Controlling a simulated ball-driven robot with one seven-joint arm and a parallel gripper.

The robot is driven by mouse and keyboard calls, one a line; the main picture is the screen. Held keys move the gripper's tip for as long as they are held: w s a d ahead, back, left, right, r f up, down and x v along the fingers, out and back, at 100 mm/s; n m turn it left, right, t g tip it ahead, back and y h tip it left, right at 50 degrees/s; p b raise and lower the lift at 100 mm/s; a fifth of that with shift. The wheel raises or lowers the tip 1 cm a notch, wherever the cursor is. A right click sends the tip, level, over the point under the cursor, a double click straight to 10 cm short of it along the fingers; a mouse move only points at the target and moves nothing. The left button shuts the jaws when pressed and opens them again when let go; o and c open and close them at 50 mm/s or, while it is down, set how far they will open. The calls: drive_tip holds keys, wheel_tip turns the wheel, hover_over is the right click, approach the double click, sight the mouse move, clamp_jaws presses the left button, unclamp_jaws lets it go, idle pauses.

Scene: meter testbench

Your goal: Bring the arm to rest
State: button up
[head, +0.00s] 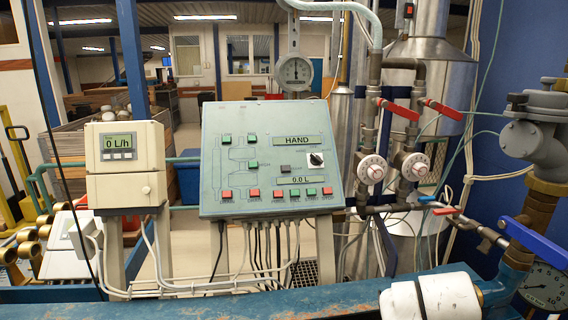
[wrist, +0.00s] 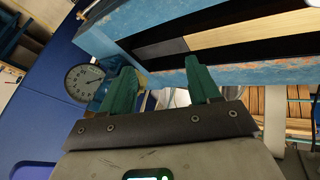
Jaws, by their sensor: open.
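My gripper (wrist: 160,76) shows in the wrist view with its two green fingers spread apart and nothing between them. The fingers point toward the underside of a blue beam (wrist: 237,75) with worn paint. I cannot tell the exact gap between the fingertips and the beam. The gripper does not show in the head view.
The grey-green control panel (head: 240,150) reads HAND and 0.0 L. A meter display (head: 119,142) at left reads 0 L/h. Red-handled valves (head: 393,108) and pipes crowd the right. A round gauge (wrist: 84,82) is left of the fingers. A blue beam (head: 250,308) crosses the front.

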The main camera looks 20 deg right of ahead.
drive_tip(key=s+a+f+n+g+y+b, duration=0.1)
drive_tip(key=s+a+f+n+y, duration=0.4)
drive_tip(key=s+a+f, duration=1.3)
drive_tip(key=shift+s+a+n+y, duration=0.15)
drive_tip(key=shift+s+n+y, duration=0.25)
drive_tip(key=shift+s, duration=0.15)
